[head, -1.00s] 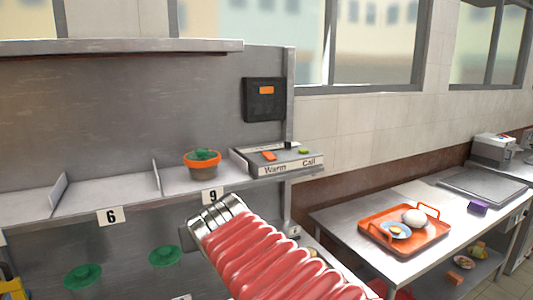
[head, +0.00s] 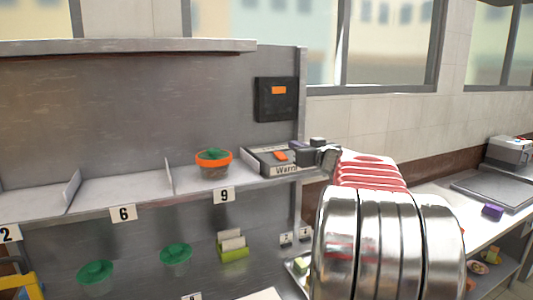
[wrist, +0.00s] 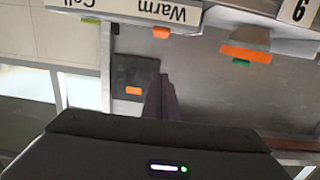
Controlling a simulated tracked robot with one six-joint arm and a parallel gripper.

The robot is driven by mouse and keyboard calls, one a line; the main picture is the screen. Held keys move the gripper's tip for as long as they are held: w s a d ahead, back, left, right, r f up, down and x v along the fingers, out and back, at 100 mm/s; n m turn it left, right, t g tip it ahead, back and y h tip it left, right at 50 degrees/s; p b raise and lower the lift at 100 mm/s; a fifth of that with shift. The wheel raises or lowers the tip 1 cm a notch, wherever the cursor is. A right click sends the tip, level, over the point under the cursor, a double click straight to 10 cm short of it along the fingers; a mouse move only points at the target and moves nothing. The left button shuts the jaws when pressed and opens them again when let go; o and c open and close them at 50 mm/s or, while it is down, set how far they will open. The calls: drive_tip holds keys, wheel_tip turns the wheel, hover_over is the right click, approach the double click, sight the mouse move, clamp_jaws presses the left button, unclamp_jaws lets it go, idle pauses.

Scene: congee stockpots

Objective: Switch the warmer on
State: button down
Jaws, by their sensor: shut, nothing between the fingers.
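The control box (head: 262,163) stands at the right end of the shelf, its front lettered "Warm", with an orange switch (head: 281,156) on top. In the wrist view, upside down, the orange switch (wrist: 161,32) shows above "Warm" and a green switch (wrist: 90,20) by "Call". My gripper (head: 300,147) is shut and empty. It hangs over the box, just right of and behind the orange switch, and hides the green switch and "Call" in the head view. In the wrist view my fingers (wrist: 162,80) point toward the orange switch. I cannot tell whether they touch it.
A terracotta pot (head: 213,166) with a green lid stands left of the box on the shelf. A black wall panel (head: 276,98) with an orange rectangle is behind. Green lids (head: 176,254) and a card holder (head: 233,245) are below. My arm covers much of the right counter.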

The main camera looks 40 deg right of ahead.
drive_tip(key=shift+s+d+f+y, duration=0.2)
drive_tip(key=shift+d+y, duration=0.1)
drive_tip(key=shift+d, duration=0.05)
drive_tip(key=shift+w, duration=0.1)
hover_over(282, 157)
drive_tip(key=shift+s+a+f, duration=0.15)
drive_tip(key=shift+s+f, duration=0.15)
drive_tip(key=shift+f, duration=0.05)
drive_tip(key=shift+w+f, duration=0.15)
drive_tip(key=shift+f, duration=0.85)
drive_tip(key=shift+w+f, duration=0.15)
drive_tip(key=shift+f, duration=0.8)
